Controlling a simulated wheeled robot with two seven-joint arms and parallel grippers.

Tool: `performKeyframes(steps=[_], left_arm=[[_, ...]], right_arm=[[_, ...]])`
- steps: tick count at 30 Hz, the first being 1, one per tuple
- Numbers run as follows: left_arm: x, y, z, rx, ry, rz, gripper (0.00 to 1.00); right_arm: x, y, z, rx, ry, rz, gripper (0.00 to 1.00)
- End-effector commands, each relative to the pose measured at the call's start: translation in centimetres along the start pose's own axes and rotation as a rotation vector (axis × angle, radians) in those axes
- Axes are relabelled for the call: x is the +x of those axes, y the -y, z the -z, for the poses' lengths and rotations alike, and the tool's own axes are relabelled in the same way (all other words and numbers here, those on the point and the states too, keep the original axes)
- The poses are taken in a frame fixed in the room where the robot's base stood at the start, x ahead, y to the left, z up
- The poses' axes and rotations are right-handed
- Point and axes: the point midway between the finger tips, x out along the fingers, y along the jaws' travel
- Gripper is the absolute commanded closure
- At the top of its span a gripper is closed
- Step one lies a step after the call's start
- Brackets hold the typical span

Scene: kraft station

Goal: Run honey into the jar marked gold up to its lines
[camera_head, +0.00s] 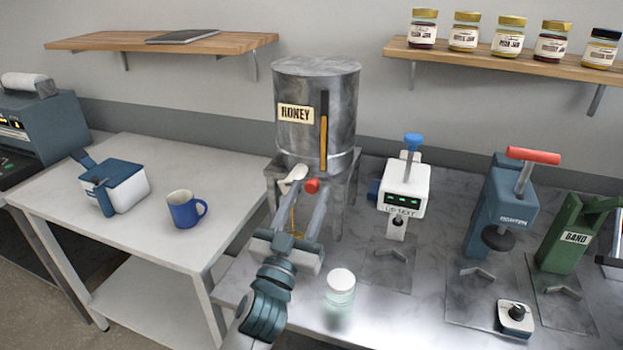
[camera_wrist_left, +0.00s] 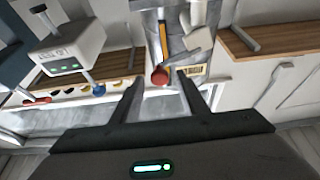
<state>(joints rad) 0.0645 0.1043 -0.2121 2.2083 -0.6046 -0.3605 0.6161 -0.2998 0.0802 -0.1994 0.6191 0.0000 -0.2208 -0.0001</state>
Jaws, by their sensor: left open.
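A grey metal honey tank (camera_head: 290,140) with a HONEY label and an amber sight strip stands on a metal stand at the back. Its red knob (camera_head: 312,186) and pale lever (camera_head: 292,178) are low on its front. My left gripper (camera_head: 298,190) is open in front of them, and the red knob also shows between its fingertips in the left wrist view (camera_wrist_left: 160,75). A thin amber streak (camera_head: 293,218) shows between the fingers; I cannot tell what it is. A glass jar with a white lid (camera_head: 340,280) stands right of the gripper. No gold mark is readable on it.
A blue mug (camera_head: 184,211) and a blue-white box (camera_head: 122,188) stand on the left table. A white device (camera_head: 404,190), a blue press (camera_head: 500,205) and a green BAND device (camera_head: 572,240) stand on the right. Lidded jars (camera_head: 465,32) line the upper right shelf.

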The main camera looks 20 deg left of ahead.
Motion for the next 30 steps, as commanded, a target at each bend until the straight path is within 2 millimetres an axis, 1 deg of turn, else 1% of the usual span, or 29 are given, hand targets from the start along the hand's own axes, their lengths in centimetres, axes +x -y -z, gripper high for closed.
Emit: performKeyframes(steps=[1, 6, 10, 18, 19, 20, 21, 24, 30], left_arm=[[0.9, 0.0, 0.2, 0.001, -0.001, 0.000, 0.59], [2.4, 0.0, 0.1, 0.001, 0.000, 0.000, 0.59], [2.8, 0.0, 0.0, 0.001, 0.001, 0.000, 0.59], [2.8, 0.0, -0.1, 0.001, 0.000, 0.000, 0.59], [2.8, 0.0, -0.1, 0.001, 0.000, 0.000, 0.62], [2.8, 0.0, -0.1, 0.001, 0.000, 0.000, 0.69], [2.8, 0.0, 0.0, 0.001, 0.000, 0.000, 0.79], [2.8, 0.0, 0.0, 0.000, 0.000, 0.000, 1.00], [2.8, 0.0, -0.2, 0.012, 0.001, -0.005, 1.00]], right_arm=[[-0.5, 0.0, 0.1, 0.000, 0.000, 0.000, 0.36], [-0.9, 0.0, 0.1, 0.000, -0.001, 0.000, 0.36], [-1.0, 0.1, 0.1, 0.000, -0.001, 0.001, 0.36], [-1.0, 0.1, 0.2, 0.000, -0.002, 0.002, 0.36], [-1.0, 0.1, 0.2, 0.000, -0.002, 0.002, 0.36], [-1.0, 0.1, 0.2, 0.001, -0.002, 0.002, 0.36], [-1.0, 0.1, 0.2, 0.000, -0.002, 0.002, 0.36], [-1.0, 0.1, 0.2, 0.000, -0.002, 0.002, 0.36], [-1.0, 0.1, 0.2, 0.000, -0.002, 0.002, 0.36]])
